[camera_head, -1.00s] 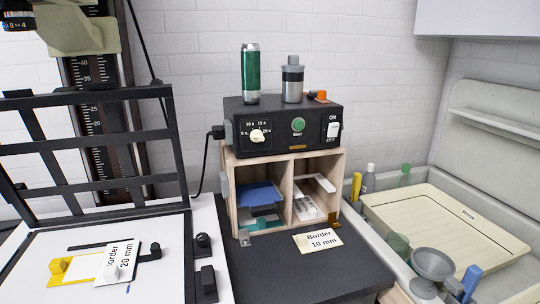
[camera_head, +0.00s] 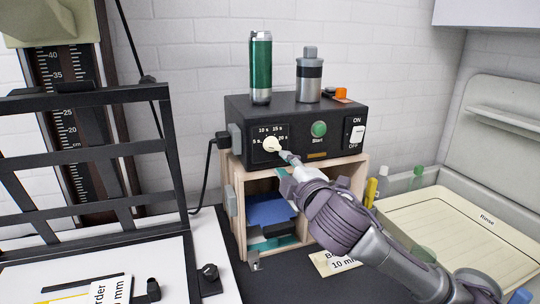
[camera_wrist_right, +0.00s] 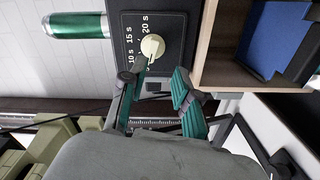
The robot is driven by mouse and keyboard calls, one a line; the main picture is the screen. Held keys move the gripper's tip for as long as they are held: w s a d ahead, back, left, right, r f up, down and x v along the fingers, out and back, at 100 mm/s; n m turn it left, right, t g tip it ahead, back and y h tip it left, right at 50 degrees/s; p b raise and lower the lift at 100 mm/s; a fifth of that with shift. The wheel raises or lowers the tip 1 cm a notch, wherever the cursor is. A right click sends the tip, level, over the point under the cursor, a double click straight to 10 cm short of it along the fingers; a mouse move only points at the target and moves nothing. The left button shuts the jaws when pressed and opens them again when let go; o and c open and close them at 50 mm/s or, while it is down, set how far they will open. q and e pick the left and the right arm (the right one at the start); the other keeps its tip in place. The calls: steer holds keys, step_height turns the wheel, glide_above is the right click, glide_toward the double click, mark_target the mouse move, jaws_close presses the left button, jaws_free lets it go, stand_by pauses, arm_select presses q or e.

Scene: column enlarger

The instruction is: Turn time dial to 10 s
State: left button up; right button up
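The cream time dial (camera_head: 271,144) is on the front left of the black timer box (camera_head: 240,118), with 5 s, 10 s, 15 s and 20 s marks around it. I cannot read its setting surely. My right gripper (camera_head: 288,158) is just in front of the dial, at its lower right. In the right wrist view, the dial (camera_wrist_right: 152,46) lies just beyond the gripper's green-padded fingers (camera_wrist_right: 154,80), which stand apart with nothing between them. I cannot tell whether a fingertip touches the dial. My left gripper is not in view.
The box has a green start button (camera_head: 319,129) and an ON/OFF switch (camera_head: 356,134). A green can (camera_head: 260,68) and a grey canister (camera_head: 309,75) stand on top. A wooden shelf (camera_head: 238,192) is below. A black frame (camera_head: 85,103) stands at left.

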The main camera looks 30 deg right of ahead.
mark_target(275, 148)
steer(key=w, duration=0.1)
steer(key=w+d, duration=0.1)
steer(key=w+r, duration=0.1)
steer(key=w, duration=0.1)
steer(key=shift+d, duration=0.15)
steer(key=shift+x, duration=1)
steer(key=shift+r+p, duration=0.1)
steer(key=shift+p, duration=0.3)
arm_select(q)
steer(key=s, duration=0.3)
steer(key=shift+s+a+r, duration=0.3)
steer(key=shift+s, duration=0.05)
arm_select(e)
steer(key=shift+w, duration=0.1)
